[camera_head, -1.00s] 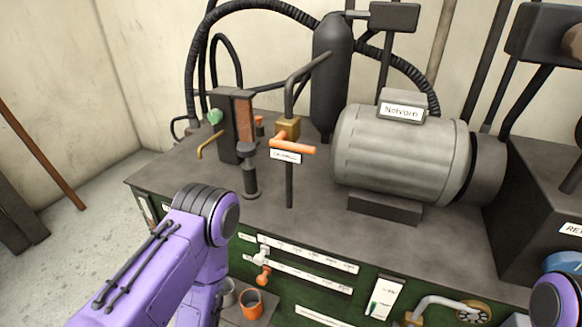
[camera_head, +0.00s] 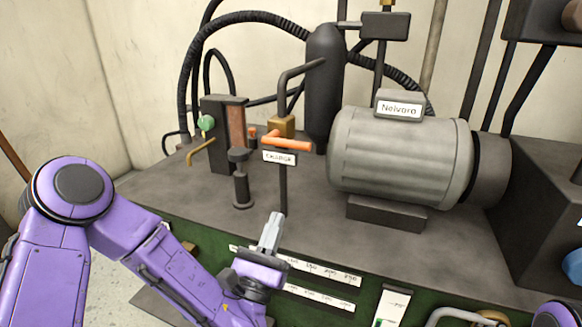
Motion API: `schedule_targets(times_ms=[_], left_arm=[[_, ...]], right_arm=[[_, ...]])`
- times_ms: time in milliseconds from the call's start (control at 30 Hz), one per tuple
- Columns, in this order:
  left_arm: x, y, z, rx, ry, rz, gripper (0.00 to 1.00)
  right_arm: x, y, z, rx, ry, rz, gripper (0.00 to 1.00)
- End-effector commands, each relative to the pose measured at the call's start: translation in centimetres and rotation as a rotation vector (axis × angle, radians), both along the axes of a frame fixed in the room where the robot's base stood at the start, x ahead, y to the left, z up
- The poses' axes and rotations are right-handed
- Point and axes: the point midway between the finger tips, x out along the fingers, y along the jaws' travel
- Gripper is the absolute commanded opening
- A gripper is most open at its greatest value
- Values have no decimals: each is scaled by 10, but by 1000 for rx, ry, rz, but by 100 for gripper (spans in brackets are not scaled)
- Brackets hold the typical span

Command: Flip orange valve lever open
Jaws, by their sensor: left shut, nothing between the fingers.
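The orange valve lever (camera_head: 287,143) lies roughly level across the top of a dark upright pipe, below a brass valve body (camera_head: 281,126). A small white label plate (camera_head: 279,157) hangs just under it. My left gripper (camera_head: 273,220) is at the front edge of the bench, below the lever and slightly to its left. Its grey fingers point up and are shut with nothing between them. It is apart from the lever. Of my right arm only a purple part shows at the lower right corner; its gripper is out of view.
A large grey motor (camera_head: 400,155) stands to the right of the lever. A dark cylinder (camera_head: 324,85) and black hoses are behind it. A dark block with a green knob (camera_head: 207,123) and a short dark post (camera_head: 240,180) stand to the left. The bench top (camera_head: 320,215) in front is clear.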

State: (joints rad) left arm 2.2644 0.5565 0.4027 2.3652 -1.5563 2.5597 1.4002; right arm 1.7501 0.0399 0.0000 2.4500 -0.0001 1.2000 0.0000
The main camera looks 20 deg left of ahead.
Motion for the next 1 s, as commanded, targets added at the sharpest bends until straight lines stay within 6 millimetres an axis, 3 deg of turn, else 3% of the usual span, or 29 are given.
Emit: schedule_targets(times_ms=[167,533,733,1000], left_arm=[[16,-1,17,6,0,-1,0],[83,-3,61,6,0,2,0],[89,-3,89,5,2,1,0],[90,-3,94,5,3,1,0]], right_arm=[[0,0,21,0,0,0,43],[0,0,69,0,0,0,43],[0,0,85,0,0,0,43],[0,0,87,0,0,0,43]])
